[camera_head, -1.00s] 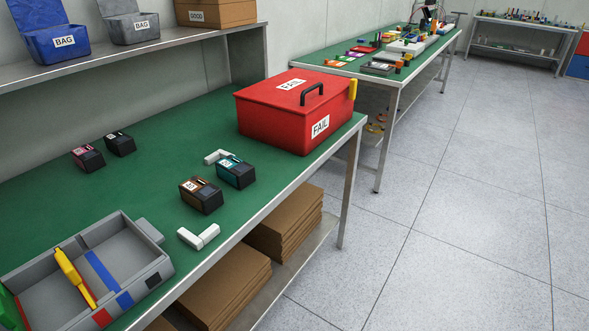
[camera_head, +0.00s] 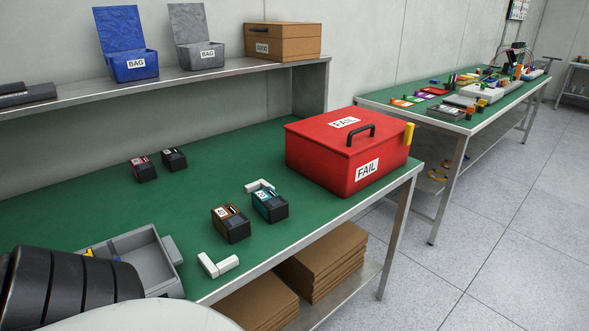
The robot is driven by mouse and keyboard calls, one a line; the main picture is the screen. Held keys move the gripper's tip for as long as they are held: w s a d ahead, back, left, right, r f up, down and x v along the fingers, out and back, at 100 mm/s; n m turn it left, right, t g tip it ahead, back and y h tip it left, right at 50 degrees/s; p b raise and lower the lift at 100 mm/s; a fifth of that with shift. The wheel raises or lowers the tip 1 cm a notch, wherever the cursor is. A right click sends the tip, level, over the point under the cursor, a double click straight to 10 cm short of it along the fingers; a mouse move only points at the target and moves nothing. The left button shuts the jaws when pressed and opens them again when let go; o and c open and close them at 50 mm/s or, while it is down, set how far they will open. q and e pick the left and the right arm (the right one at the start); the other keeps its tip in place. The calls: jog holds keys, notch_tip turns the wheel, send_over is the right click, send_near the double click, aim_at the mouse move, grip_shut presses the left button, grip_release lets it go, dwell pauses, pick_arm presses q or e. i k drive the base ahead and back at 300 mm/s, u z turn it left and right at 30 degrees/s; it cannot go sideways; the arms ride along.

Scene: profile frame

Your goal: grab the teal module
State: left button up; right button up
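The teal module (camera_head: 269,206) is a small black block with a teal label on top. It sits upright on the green table top, in front of the red FAIL box and touching or very close to a white L-shaped corner piece (camera_head: 260,185). A brown-labelled module (camera_head: 231,223) stands just left of it. My own black and white arm parts cover the lower left of the view. Neither gripper is in view.
The red FAIL box (camera_head: 340,160) stands right of the teal module. Another white corner piece (camera_head: 218,265) lies near the front edge. Two more modules, red-labelled (camera_head: 144,169) and dark (camera_head: 174,159), stand further back. A grey tray (camera_head: 150,258) is at lower left.

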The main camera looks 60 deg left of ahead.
aim_at(274, 208)
jog(key=i, duration=2.7)
jog(key=u, duration=3.3)
